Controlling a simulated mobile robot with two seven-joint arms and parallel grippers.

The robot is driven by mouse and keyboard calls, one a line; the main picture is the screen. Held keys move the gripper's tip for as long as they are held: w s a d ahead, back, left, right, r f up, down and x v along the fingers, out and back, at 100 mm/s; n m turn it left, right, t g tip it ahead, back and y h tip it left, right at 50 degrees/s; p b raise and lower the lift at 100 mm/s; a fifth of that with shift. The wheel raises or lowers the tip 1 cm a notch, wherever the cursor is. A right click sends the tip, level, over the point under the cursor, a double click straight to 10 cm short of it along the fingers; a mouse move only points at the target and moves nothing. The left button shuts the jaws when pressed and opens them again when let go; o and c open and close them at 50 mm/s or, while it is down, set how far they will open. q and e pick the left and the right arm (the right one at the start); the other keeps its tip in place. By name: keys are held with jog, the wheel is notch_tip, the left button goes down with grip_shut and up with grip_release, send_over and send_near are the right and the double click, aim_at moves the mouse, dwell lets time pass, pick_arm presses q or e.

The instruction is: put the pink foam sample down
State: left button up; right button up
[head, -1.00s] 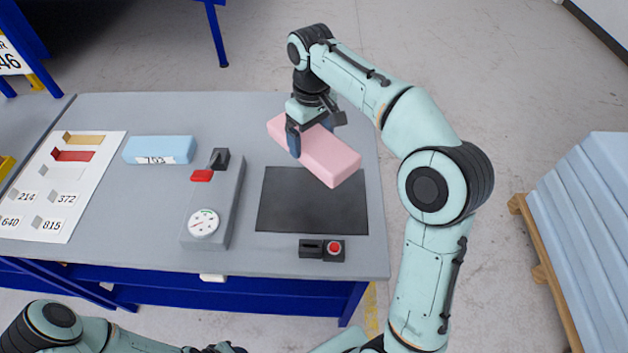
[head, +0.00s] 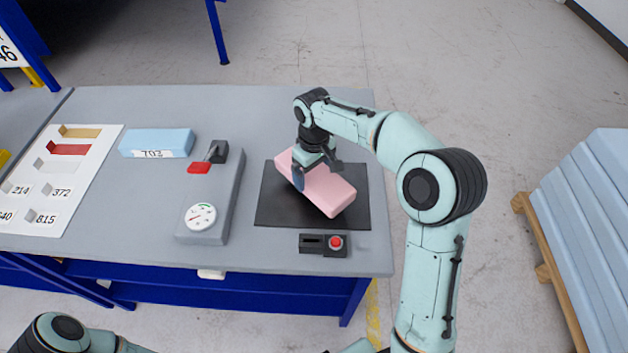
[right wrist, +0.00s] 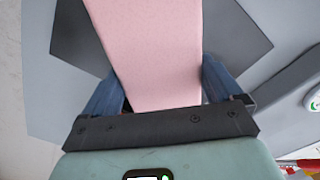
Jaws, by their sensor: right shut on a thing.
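The pink foam sample (head: 328,191) is a long block lying at a slant over the dark square mat (head: 276,212) at the right of the table. My right gripper (head: 312,176) is shut on it near its far left end. In the right wrist view the pink foam (right wrist: 150,55) sits between the two blue fingers of the gripper (right wrist: 165,92), with the dark mat (right wrist: 80,38) beneath. I cannot tell whether the foam touches the mat. My left gripper is not in view; only part of my left arm shows at the bottom left.
A grey device with a dial (head: 201,217) and red lever stands left of the mat. A blue foam block (head: 157,143) and a white sample board (head: 75,205) lie further left. Blue sheets (head: 595,225) are stacked at right.

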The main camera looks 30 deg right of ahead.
aim_at(314, 181)
jog(key=shift+f, duration=1.8)
jog(key=shift+f, duration=0.1)
jog(key=o, duration=0.7)
